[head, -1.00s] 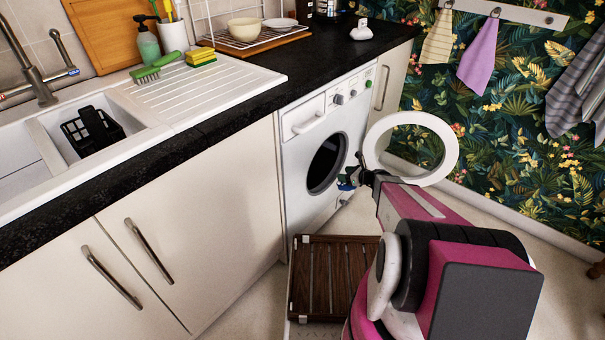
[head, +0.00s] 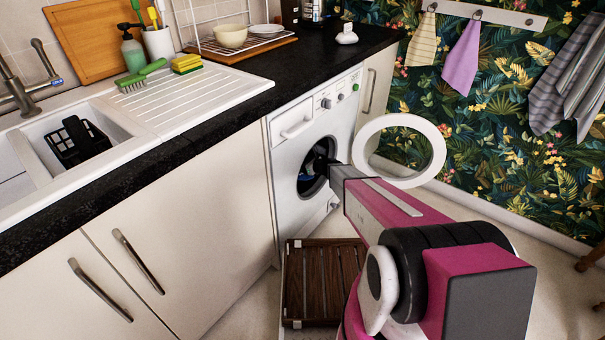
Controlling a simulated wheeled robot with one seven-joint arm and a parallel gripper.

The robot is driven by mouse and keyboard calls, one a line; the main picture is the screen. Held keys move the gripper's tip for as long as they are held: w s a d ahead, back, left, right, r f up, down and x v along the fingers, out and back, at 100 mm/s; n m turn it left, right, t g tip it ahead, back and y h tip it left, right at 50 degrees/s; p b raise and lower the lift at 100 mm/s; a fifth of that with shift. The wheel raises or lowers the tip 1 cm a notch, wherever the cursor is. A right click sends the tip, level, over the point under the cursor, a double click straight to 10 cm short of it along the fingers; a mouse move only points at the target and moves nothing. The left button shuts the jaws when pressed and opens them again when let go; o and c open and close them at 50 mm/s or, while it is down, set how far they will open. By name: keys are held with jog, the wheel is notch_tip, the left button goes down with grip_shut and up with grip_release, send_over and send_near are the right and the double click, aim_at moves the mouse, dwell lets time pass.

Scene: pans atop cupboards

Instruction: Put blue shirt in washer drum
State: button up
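The white washer (head: 289,165) stands under the black worktop, and its round door (head: 437,155) is swung wide open to the right. The dark drum opening (head: 303,186) faces the room. My arm reaches in from the lower right, and my gripper (head: 323,163) is at the drum opening, seemingly just inside it. A small dark blue patch shows at the gripper, likely part of the blue shirt, but it is too small and shaded to be sure. The fingers are hidden or too dark to read.
Cream cupboards (head: 190,240) line the left.

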jog(key=shift+w+a+f, duration=0.1)
jog(key=shift+a+f, duration=0.05)
jog(key=shift+f, duration=2.3)
jog(key=shift+f, duration=0.1)
jog(key=o, duration=1)
